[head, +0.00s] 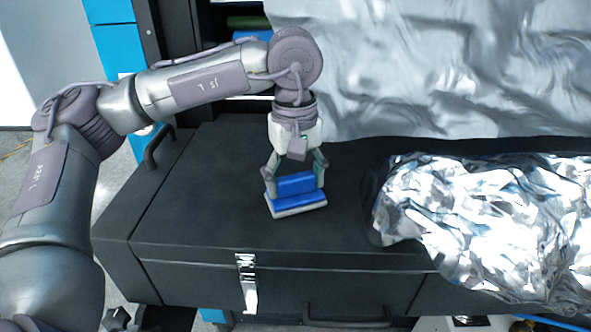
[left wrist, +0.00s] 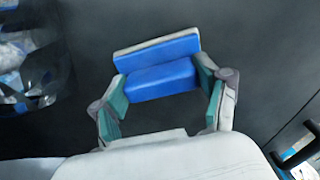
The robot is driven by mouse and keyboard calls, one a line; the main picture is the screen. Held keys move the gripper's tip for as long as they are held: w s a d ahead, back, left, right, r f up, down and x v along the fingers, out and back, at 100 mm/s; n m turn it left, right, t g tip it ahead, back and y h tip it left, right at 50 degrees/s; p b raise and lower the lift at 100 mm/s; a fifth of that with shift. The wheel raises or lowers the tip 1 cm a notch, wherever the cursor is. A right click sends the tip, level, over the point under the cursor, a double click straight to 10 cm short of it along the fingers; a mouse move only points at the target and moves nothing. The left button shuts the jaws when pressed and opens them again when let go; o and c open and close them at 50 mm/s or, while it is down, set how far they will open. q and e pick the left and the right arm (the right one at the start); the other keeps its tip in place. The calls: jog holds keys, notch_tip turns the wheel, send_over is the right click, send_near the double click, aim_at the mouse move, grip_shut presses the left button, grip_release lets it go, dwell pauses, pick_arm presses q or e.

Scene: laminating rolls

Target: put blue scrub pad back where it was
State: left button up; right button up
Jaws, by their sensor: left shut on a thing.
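The blue scrub pad (head: 296,196) has a blue grip block on a blue base with a pale underside. It is at or just above the lid of the black case (head: 200,215); I cannot tell whether it touches. My left gripper (head: 295,180) reaches down from above and is shut on the pad's raised blue block, with one finger on each side. In the left wrist view the pad (left wrist: 160,72) sits between the green finger pads of the left gripper (left wrist: 162,88). My right gripper is not in view.
A crumpled silver foil bundle (head: 480,215) lies on the right of the case. A large silver sheet (head: 420,65) hangs behind. The case has a latch (head: 247,280) in front and a handle (head: 158,147) at left. The lid around the pad is clear.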

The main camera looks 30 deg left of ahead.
pick_arm(q)
jog(key=shift+d+f, duration=0.1)
jog(key=shift+f+b, duration=0.15)
jog(key=shift+b, duration=0.15)
jog(key=o, duration=1.1)
